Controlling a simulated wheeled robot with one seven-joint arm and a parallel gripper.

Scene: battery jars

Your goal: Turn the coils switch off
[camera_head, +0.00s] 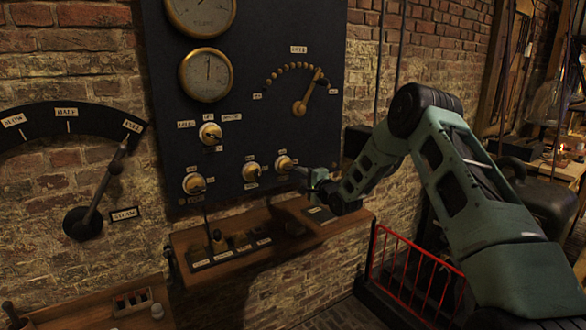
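A dark panel on the brick wall carries several round brass-rimmed rotary switches with pale faces. One switch (210,134) is upper, one (194,183) lower left, one (251,171) lower middle and one (284,163) lower right. Their small labels are too blurred to read, so I cannot tell which is the coils switch. My gripper (301,173) is at the lower right switch, just right of and below its face, and appears at or very near its knob. The fingers are too small and dark to show whether they are open or shut.
A wooden shelf (225,258) with small levers juts out below the panel. A brass lever (305,97) and two gauges (206,75) are higher on the panel. A large lever (97,200) is on the left wall. A red railing (412,270) stands below my arm.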

